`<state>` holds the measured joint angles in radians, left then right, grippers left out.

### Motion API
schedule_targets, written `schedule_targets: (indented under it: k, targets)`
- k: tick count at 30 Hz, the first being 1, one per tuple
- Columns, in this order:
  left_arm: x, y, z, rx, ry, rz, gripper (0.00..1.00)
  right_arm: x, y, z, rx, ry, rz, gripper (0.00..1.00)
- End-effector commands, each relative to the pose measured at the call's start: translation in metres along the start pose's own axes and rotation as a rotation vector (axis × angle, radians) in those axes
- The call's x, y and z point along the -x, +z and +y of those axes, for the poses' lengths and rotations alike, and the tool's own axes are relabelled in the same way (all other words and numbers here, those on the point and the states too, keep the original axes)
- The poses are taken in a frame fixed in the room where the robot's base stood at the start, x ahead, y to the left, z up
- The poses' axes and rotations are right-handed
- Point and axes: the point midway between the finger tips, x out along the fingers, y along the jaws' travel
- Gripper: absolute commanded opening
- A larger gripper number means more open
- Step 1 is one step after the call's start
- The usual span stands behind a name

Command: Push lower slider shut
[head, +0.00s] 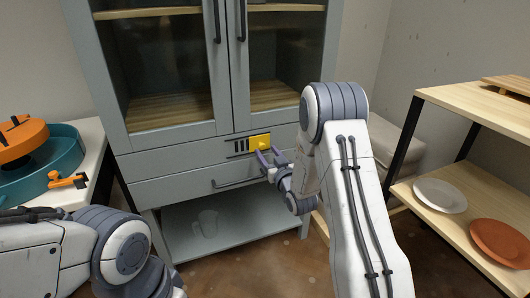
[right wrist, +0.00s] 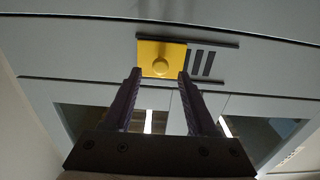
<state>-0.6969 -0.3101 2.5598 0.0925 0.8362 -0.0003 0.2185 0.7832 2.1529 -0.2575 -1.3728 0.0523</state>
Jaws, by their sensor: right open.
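A yellow slider plate (head: 260,141) with a round knob sits on a short track on the front of the grey cabinet (head: 170,166), just below the glass doors. It is at the right end of the track in the head view, with dark slots (head: 241,146) bare to its left. In the right wrist view, which is upside down, the yellow plate (right wrist: 150,48) is at top centre with the slots (right wrist: 202,63) to its right. My right gripper (head: 268,158) is open just in front of the plate. Its fingertips (right wrist: 159,75) straddle the knob's line; contact is unclear. My left gripper is out of view.
A drawer handle (head: 235,183) runs below the track. A clear mug (head: 208,223) stands on the cabinet's bottom shelf. A wooden rack with a white plate (head: 440,195) and an orange plate (head: 502,242) is at right. A teal basin (head: 62,152) is at left.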

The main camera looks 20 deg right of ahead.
Motion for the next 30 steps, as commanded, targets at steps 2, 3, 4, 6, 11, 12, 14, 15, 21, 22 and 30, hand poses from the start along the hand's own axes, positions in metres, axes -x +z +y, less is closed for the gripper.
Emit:
schedule_targets:
  k: [2,3,4,6,11,12,14,15,21,22,30]
  targets:
    - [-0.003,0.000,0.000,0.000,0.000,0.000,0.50,-0.011,0.001,-0.001,0.000,-0.002,0.001,0.58]
    - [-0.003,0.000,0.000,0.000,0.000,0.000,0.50,-0.015,0.001,-0.001,0.000,-0.002,0.001,0.58]
    - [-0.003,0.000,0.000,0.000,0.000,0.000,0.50,-0.017,0.001,-0.001,0.000,-0.002,0.001,0.58]
    - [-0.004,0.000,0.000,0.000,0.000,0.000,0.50,-0.021,0.000,-0.001,-0.001,-0.001,0.000,0.58]
    - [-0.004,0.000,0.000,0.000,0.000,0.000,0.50,-0.024,0.000,0.000,-0.001,0.000,-0.001,0.58]
    - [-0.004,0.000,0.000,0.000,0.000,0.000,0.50,-0.023,0.000,0.000,-0.001,0.000,-0.001,0.58]
    - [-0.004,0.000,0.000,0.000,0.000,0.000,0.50,-0.023,0.000,0.000,-0.001,0.000,-0.001,0.58]
    - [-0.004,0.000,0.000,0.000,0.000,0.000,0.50,-0.023,0.000,0.000,-0.001,0.000,-0.001,0.58]
    - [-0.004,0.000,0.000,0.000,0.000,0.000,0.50,-0.023,0.000,0.000,-0.001,0.000,-0.001,0.00]
    - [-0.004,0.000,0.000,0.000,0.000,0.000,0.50,-0.023,0.000,0.000,-0.001,0.000,-0.001,0.00]
    - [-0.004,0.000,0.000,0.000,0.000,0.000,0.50,-0.023,0.000,0.000,0.000,0.000,-0.001,0.00]
